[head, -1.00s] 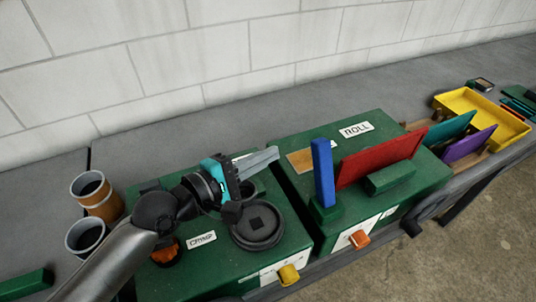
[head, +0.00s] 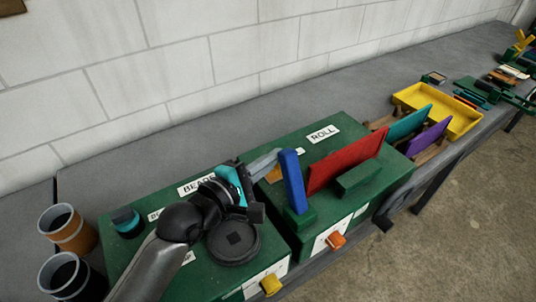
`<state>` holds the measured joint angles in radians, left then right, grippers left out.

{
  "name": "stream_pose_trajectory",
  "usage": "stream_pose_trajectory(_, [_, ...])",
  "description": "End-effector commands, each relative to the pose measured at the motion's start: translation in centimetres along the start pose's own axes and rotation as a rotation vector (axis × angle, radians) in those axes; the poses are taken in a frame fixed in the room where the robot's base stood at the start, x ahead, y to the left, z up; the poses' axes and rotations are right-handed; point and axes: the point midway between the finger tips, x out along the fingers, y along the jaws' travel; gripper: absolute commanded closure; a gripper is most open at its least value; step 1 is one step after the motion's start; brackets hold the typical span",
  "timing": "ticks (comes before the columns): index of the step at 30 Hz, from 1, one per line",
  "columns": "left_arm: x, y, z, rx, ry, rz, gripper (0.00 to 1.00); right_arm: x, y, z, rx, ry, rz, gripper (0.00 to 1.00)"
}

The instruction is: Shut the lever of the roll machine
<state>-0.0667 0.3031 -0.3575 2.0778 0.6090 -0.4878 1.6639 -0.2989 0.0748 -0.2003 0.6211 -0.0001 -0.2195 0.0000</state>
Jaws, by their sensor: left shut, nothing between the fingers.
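The roll machine is a green box (head: 296,222) with a white ROLL label on top. Its blue lever (head: 292,181) stands nearly upright, leaning slightly, on a green block at the near left corner. A red sheet (head: 345,162) stands on edge on top of the machine, behind a green bar (head: 359,179). My left gripper (head: 262,165) is shut and empty. Its fingers point right, with the tips close to the upper left side of the lever; I cannot tell whether they touch it. My right gripper is not in view.
Left of the roll machine is another green machine (head: 200,270) with a round dark disc (head: 233,242) on top. Two cups (head: 68,229) stand at far left. A yellow tray (head: 461,122) and teal and purple sheets (head: 428,138) are at right. A wall runs behind the bench.

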Motion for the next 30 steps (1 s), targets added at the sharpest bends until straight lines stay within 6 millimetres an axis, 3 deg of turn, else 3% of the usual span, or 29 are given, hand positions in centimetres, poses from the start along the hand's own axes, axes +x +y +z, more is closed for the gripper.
stream_pose_trajectory(14, [-0.3, 0.2, 0.8, 0.046, -0.001, 0.016, 1.00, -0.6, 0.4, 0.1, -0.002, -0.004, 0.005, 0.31])
stream_pose_trajectory(30, [-2.2, -0.5, 6.2, 0.447, -0.002, 0.156, 1.00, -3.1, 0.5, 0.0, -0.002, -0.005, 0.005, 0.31])
